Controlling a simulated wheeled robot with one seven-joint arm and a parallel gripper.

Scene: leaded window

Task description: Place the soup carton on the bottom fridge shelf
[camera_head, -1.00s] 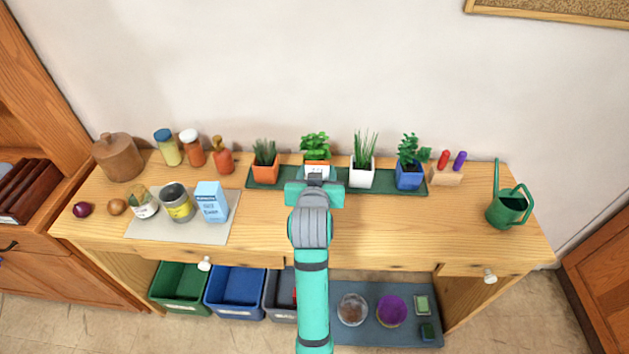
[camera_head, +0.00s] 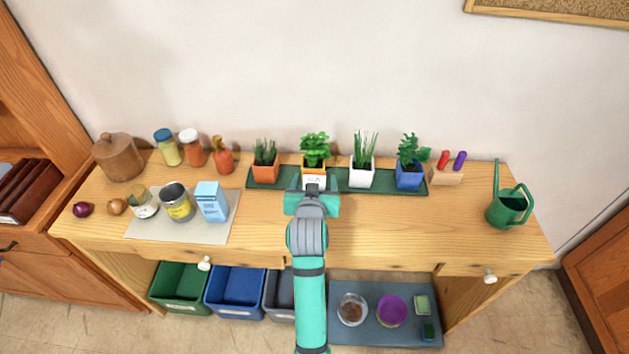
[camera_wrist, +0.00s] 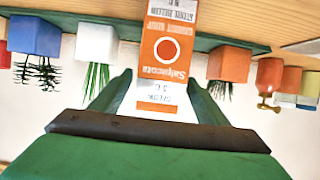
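The orange-and-white soup carton (camera_wrist: 166,55) stands between my gripper's green fingers in the wrist view, which shows it upside down. In the head view only a small white part of the carton (camera_head: 314,182) shows past my gripper (camera_head: 312,200); the rest is hidden. I cannot tell whether the carton's base touches the table. No fridge or fridge shelf shows in either view.
Potted plants stand on a green mat (camera_head: 388,187) beside the carton, orange to the left, white and blue to the right. A watering can (camera_head: 508,208) is far right. The table's front right is clear.

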